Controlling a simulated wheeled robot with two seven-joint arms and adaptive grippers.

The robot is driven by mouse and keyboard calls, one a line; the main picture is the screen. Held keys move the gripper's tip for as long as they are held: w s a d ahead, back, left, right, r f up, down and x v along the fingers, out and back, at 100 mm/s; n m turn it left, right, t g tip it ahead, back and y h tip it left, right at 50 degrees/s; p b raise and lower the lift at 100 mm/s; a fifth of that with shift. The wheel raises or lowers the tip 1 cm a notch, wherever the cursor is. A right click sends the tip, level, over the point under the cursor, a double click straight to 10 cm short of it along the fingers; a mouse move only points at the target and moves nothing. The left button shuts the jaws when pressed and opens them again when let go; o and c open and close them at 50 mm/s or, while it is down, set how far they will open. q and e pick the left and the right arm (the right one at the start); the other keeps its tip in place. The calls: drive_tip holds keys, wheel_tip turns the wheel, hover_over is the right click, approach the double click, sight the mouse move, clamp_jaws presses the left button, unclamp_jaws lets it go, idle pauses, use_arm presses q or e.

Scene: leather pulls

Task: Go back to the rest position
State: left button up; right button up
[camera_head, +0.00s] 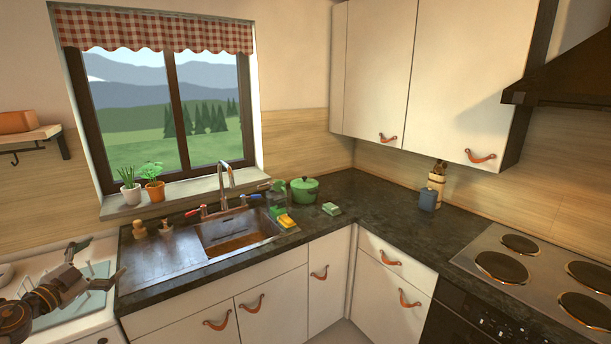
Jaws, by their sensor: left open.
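My left gripper (97,268) is at the lower left of the head view, its arm coming in from the left edge. Its dark fingers are spread apart and nothing is between them. It is in front of a white unit (85,329) with a pale glassy top, left of the dark counter. I cannot tell whether it touches anything there. My right gripper is not in view.
The dark counter (380,205) holds a sink (235,228), a green pot (304,190), a yellow sponge (287,220) and a blue jar (428,199). A hob (540,270) is at right. Cabinets with leather pulls (251,304) line the front. A shelf (30,136) is above left.

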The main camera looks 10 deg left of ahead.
use_arm(q)
drive_tip(key=s+a+f+n+g+y, duration=0.15)
drive_tip(key=s+a+f+y, duration=0.25)
drive_tip(key=a+f, duration=0.55)
drive_tip(key=s+a+f+g+y, duration=0.2)
drive_tip(key=s+a+f+y, duration=0.15)
drive_tip(key=a+f, duration=0.55)
drive_tip(key=s+d+f+n+g, duration=0.1)
drive_tip(key=s+f+g, duration=0.2)
drive_tip(key=s+f, duration=0.6)
drive_tip(key=s+d+f+n+g, duration=0.15)
drive_tip(key=s+f, duration=0.25)
drive_tip(key=f, duration=0.8)
drive_tip(key=s+f+g, duration=0.3)
drive_tip(key=s+f, duration=0.4)
drive_tip(key=f, duration=0.4)
drive_tip(key=s+d+f+n+g+h, duration=0.3)
drive_tip(key=s+d+f+g, duration=0.2)
drive_tip(key=s+d+f, duration=1.8)
drive_tip(key=s+d+f+g+h, duration=0.1)
drive_tip(key=s+d+f+h, duration=0.15)
drive_tip(key=d, duration=1.25)
drive_tip(key=w+d+f, duration=0.1)
drive_tip(key=w+d, duration=0.3)
drive_tip(key=d, duration=0.8)
drive_tip(key=shift+w+d+f+h, duration=0.2)
drive_tip(key=shift+w+d+h, duration=0.15)
drive_tip(key=shift+d+h, duration=0.05)
